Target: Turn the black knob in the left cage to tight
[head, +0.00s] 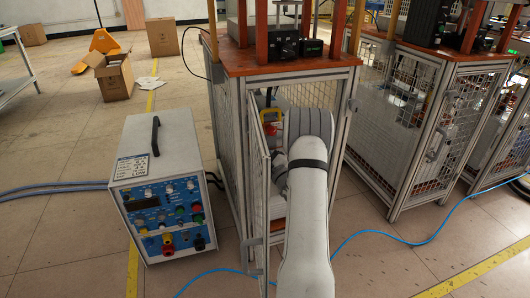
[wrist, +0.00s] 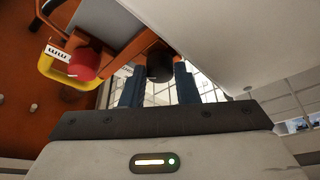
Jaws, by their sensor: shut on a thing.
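The black knob (wrist: 160,63) shows in the wrist view at upper middle, between the two blue fingers of my gripper (wrist: 159,76). The fingers are shut on it from both sides. The knob's turning position cannot be read. In the head view my arm reaches into the left cage (head: 220,112) through its open front. My gripper and the black knob are hidden there behind my arm and the cage.
In the wrist view a red knob (wrist: 84,63) and a yellow bracket (wrist: 62,74) sit left of the black knob. A light panel edge is close on the right. The cage's mesh door (head: 259,190) stands open left of my arm. A control box (head: 160,180) stands left on the floor.

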